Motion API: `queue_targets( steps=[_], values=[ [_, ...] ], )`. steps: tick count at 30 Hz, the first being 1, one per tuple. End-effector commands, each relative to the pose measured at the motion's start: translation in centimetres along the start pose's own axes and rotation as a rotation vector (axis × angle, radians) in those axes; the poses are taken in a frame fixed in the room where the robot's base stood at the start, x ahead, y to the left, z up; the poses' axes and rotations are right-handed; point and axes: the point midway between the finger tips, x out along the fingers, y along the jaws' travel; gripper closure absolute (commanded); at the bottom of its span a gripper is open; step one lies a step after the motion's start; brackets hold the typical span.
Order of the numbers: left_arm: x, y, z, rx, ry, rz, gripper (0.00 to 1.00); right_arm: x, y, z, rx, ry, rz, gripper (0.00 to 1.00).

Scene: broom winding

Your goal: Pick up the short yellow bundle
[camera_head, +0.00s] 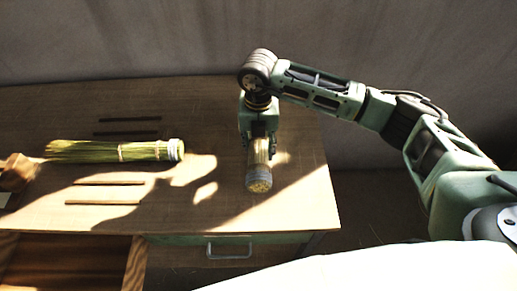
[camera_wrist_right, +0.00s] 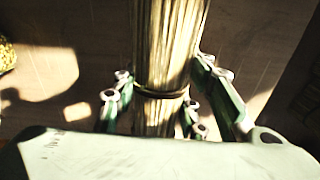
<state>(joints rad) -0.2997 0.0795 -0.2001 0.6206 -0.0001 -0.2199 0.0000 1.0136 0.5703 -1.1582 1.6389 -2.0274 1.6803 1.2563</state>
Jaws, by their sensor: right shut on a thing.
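The short yellow bundle (camera_head: 259,168) is at the right part of the table in the head view, its round tied end facing the front. My right gripper (camera_head: 260,142) reaches down over its back part and is shut on it. In the right wrist view the bundle (camera_wrist_right: 170,45) runs between the fingers of the right gripper (camera_wrist_right: 160,105), with a dark band around it near the fingertips. Whether the bundle touches the table is hard to tell. My left gripper is not in view.
A longer green bundle (camera_head: 110,151) lies on the table (camera_head: 200,100) at the left. Several thin sticks (camera_head: 108,183) lie around it. A brown object (camera_head: 17,172) sits at the left edge. A drawer with a handle (camera_head: 229,251) is under the front edge.

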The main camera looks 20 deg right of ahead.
Motion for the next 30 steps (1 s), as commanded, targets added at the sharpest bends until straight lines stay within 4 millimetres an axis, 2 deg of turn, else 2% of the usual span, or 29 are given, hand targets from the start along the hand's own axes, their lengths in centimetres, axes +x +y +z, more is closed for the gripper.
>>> queue_targets(
  steps=[1,12,18,24,30],
  values=[
    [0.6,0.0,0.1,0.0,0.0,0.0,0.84,-1.0,0.1,0.1,-0.001,-0.007,0.004,0.87],
    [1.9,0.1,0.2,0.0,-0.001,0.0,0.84,-5.2,-5.6,-4.9,-0.001,-0.005,0.0,0.87],
    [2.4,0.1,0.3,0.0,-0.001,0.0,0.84,-7.0,-7.7,-6.9,0.001,-0.003,0.001,0.87],
    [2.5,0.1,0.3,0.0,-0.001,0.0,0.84,-7.8,-8.6,-7.8,0.0,-0.002,0.0,0.87],
    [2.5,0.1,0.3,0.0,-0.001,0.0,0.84,-7.9,-8.7,-7.9,0.0,-0.001,0.0,0.87]
  ],
)
